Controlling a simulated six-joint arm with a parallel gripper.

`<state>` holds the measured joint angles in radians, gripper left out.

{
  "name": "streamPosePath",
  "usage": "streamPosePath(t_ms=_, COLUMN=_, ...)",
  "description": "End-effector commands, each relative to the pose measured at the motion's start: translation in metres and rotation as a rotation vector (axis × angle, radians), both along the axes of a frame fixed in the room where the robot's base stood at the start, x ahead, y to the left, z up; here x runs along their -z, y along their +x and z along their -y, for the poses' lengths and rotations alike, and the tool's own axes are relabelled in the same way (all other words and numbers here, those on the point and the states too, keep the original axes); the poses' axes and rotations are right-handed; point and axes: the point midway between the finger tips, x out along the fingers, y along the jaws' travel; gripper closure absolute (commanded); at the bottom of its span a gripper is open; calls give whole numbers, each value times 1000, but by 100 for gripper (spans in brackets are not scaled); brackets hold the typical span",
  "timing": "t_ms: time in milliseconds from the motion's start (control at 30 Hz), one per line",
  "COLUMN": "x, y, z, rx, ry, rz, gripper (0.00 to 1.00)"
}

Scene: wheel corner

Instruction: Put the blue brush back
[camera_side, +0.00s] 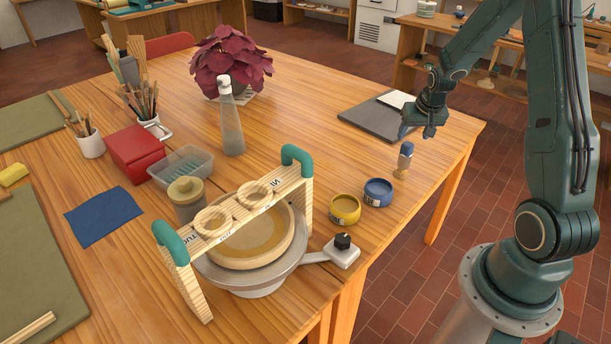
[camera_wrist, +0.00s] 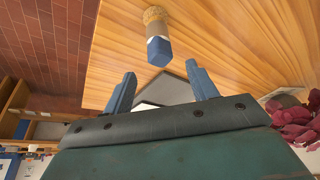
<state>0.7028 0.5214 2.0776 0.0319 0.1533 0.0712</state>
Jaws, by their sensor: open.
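The blue brush (camera_side: 406,149) stands upright on the table near its right edge, blue end up and tan end down. In the wrist view the blue brush (camera_wrist: 159,44) is beyond the fingertips, near the middle. My gripper (camera_side: 417,132) is open and empty, above and slightly right of the brush in the side view, not touching it. In the wrist view my gripper (camera_wrist: 162,86) shows two separate blue fingers. A wooden rack (camera_side: 236,216) with teal corners and two rings on its crossbar spans the pottery wheel (camera_side: 262,244). Both rings look empty.
A yellow pot (camera_side: 344,209) and a blue pot (camera_side: 378,192) stand between the rack and the brush. A dark board (camera_side: 366,124) lies behind my gripper. A bottle (camera_side: 231,130) and a plant (camera_side: 229,66) stand farther left.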

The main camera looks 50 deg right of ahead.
Motion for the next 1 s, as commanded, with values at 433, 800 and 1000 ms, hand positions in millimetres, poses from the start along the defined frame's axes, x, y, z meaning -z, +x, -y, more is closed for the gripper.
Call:
streamPosePath(t_ms=433, x=-44, y=-12, z=-13, rx=-1, ry=-2, rz=1, gripper=42)
streamPosePath(t_ms=800, x=-50, y=-15, z=-15, rx=-1, ry=0, rz=-1, gripper=42)
streamPosePath(t_ms=1000, x=-49, y=-15, z=-15, rx=-1, ry=0, rz=0, gripper=42)
